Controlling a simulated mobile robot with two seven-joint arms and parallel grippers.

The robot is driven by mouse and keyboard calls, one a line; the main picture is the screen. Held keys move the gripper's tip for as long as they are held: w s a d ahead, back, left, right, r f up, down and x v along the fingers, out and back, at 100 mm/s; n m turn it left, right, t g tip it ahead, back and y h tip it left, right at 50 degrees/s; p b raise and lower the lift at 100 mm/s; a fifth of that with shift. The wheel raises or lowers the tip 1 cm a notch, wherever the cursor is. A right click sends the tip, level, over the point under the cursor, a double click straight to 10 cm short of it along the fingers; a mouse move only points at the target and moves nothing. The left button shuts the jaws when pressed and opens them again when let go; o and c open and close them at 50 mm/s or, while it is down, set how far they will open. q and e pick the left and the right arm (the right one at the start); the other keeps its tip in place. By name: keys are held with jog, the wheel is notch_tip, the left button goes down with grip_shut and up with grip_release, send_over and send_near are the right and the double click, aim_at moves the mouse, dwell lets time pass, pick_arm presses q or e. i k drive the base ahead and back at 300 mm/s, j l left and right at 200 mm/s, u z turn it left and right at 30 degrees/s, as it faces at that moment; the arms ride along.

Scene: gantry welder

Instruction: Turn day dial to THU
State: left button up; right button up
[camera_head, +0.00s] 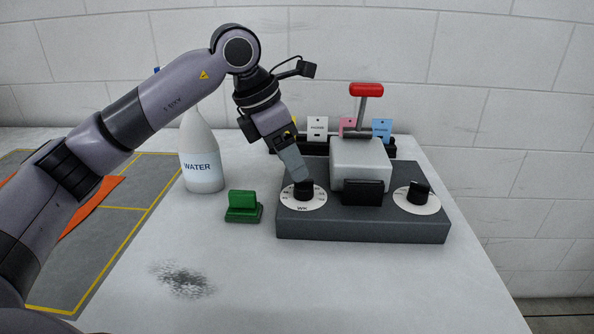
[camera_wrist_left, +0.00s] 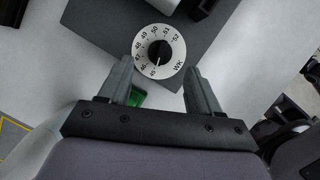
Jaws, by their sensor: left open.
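A dark grey box (camera_head: 360,229) on the table carries two black knobs on white discs. The left dial (camera_head: 303,204) is marked WK; in the left wrist view, the WK dial (camera_wrist_left: 159,51) shows numbers from 45 to 52 and its pointer line is near 45. The right dial (camera_head: 418,196) has markings too small to read, so I cannot tell a day name. My left gripper (camera_head: 299,177) points down just above the WK knob. In the left wrist view the left gripper (camera_wrist_left: 160,66) is open, its fingers on either side below the knob. My right gripper is not shown.
A light block (camera_head: 360,163) with a red-handled lever (camera_head: 366,91) stands between the dials. Coloured cards (camera_head: 317,128) stand behind the box. A green stamp-like object (camera_head: 243,206) and a WATER bottle (camera_head: 202,160) are left of it.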

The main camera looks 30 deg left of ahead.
aim_at(418, 194)
jog(key=k, duration=1)
